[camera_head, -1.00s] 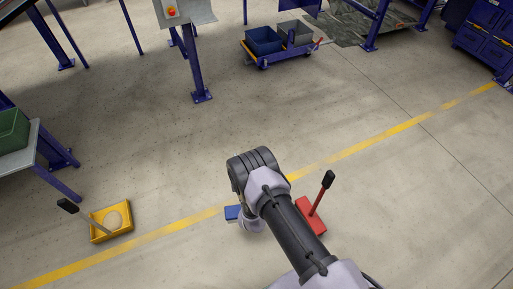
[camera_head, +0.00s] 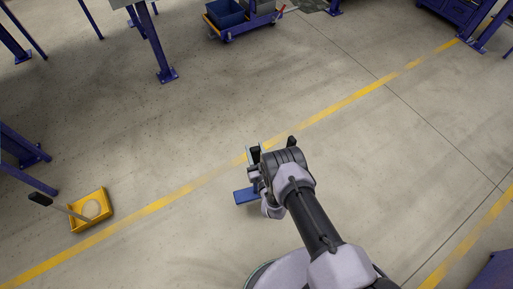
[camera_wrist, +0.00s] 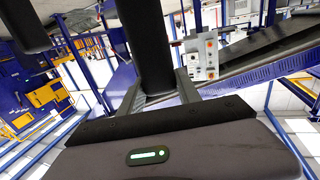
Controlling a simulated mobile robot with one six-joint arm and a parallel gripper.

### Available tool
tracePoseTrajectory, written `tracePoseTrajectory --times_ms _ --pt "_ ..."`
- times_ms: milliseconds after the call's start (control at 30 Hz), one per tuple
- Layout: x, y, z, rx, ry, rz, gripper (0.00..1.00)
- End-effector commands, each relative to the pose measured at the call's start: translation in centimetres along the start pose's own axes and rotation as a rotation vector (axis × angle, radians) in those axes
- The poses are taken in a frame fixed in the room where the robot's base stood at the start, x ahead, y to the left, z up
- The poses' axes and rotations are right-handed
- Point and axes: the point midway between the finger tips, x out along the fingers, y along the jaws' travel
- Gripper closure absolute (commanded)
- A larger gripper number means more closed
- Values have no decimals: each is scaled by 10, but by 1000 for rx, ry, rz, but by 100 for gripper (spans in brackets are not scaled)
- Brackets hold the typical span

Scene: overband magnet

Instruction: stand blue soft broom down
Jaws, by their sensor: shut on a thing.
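The blue soft broom shows in the head view as a flat blue head (camera_head: 245,195) low beside my arm. Whether it touches the floor or hangs just above it, I cannot tell. My gripper (camera_head: 255,158) is above the blue head, partly covered by my wrist. In the wrist view my gripper (camera_wrist: 160,88) is shut on the broom's dark, thick handle (camera_wrist: 146,40), which runs up between the fingers. The broom head is out of sight in the wrist view.
A yellow pan (camera_head: 92,211) with a dark-handled tool and a pale heap stands on the floor at left. A yellow floor line (camera_head: 175,198) runs behind my gripper. A cart with a blue bin (camera_head: 226,14) stands at the back. The floor between is clear.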

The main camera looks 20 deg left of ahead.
Motion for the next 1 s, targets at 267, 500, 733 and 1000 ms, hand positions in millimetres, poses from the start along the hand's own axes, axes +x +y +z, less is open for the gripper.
tracePoseTrajectory --times_ms 267,500,733,1000 --pt "1 0 42 0 1 1 100" --pt "2 0 79 -1 1 1 100" --pt "2 0 90 -1 1 1 100" --pt "2 0 88 -1 1 1 100"
